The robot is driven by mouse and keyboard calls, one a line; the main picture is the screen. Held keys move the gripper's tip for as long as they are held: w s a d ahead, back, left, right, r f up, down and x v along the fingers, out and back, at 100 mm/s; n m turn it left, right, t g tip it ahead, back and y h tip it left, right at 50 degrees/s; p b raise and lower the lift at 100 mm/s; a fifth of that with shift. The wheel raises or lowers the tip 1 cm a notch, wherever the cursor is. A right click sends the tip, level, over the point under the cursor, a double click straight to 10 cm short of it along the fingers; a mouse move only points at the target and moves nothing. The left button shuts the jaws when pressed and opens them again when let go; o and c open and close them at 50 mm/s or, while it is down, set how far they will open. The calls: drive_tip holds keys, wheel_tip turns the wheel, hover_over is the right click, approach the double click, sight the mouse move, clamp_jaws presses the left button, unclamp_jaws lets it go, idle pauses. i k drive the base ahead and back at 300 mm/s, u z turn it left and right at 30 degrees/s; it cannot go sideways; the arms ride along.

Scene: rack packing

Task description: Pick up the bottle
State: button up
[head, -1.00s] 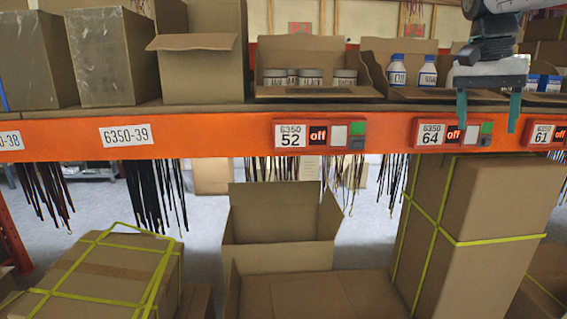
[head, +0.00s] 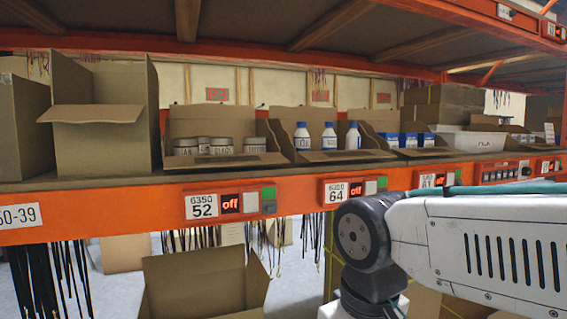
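Three white bottles with blue caps stand upright in an open cardboard bin on the shelf, above the label 6350 64. They are a left bottle (head: 302,137), a middle bottle (head: 329,136) and a right bottle (head: 353,136). The bin (head: 340,155) has a low front lip. My arm crosses the lower right of the head view, below and in front of the shelf beam. My gripper is outside the picture, so its opening and anything in it are hidden.
A bin of grey-lidded jars (head: 221,146) stands left of the bottles, and blue boxes (head: 409,140) stand right. The orange beam (head: 120,207) runs along the shelf front. An open carton (head: 205,282) sits below. An upper shelf (head: 300,30) hangs overhead.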

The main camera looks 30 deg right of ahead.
sight(353, 138)
drive_tip(key=u, duration=1.05)
drive_tip(key=k, duration=1)
drive_tip(key=z, duration=1.35)
drive_tip(key=i, duration=0.5)
drive_tip(key=u, duration=0.05)
